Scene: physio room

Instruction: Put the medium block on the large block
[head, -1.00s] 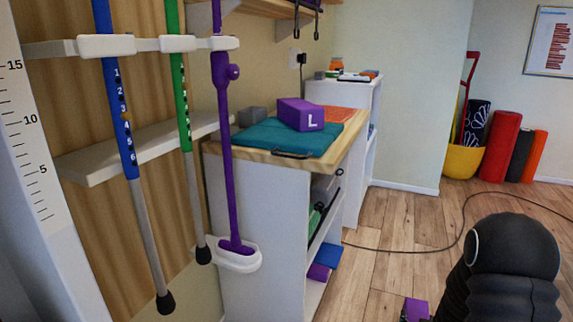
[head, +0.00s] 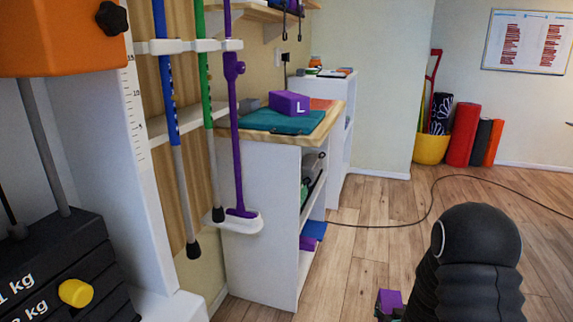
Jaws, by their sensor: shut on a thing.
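The large block (head: 289,102) is purple with a white L on its front end. It lies on a teal mat (head: 283,122) on the wooden-topped cabinet. A second purple block (head: 391,298), taken as the medium block, shows at the bottom of the head view, low in front of the floor. My gripper (head: 381,311) is shut on it, well apart from the cabinet and nearer to me. My dark arm hides most of the gripper and part of this block, and no letter on it can be read.
The cabinet (head: 262,205) stands beside a wall rack with blue, green and purple canes (head: 236,150). A black weight stack (head: 60,275) is close on the left. A cable (head: 420,210) crosses the wooden floor. Rolled mats and a yellow bucket (head: 431,148) stand at the back.

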